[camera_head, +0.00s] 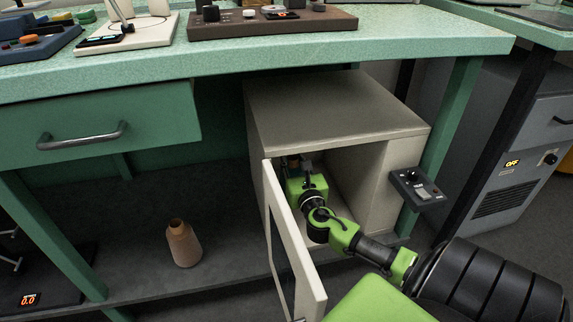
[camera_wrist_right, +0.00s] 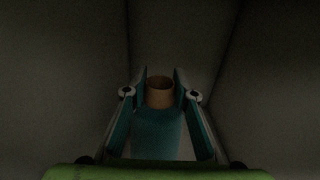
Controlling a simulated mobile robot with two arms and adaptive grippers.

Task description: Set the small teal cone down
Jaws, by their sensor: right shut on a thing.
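In the head view my right gripper (camera_head: 295,164) is inside the open beige cabinet (camera_head: 335,105) under the bench, partly hidden by the cabinet door. The cone is mostly hidden there. I cannot tell whether its base touches the cabinet floor. My left gripper is not in view.
The cabinet door (camera_head: 290,245) stands open to the left of my right arm. A small control box (camera_head: 415,188) sits at the cabinet's right side. The green bench top (camera_head: 400,48) is above.

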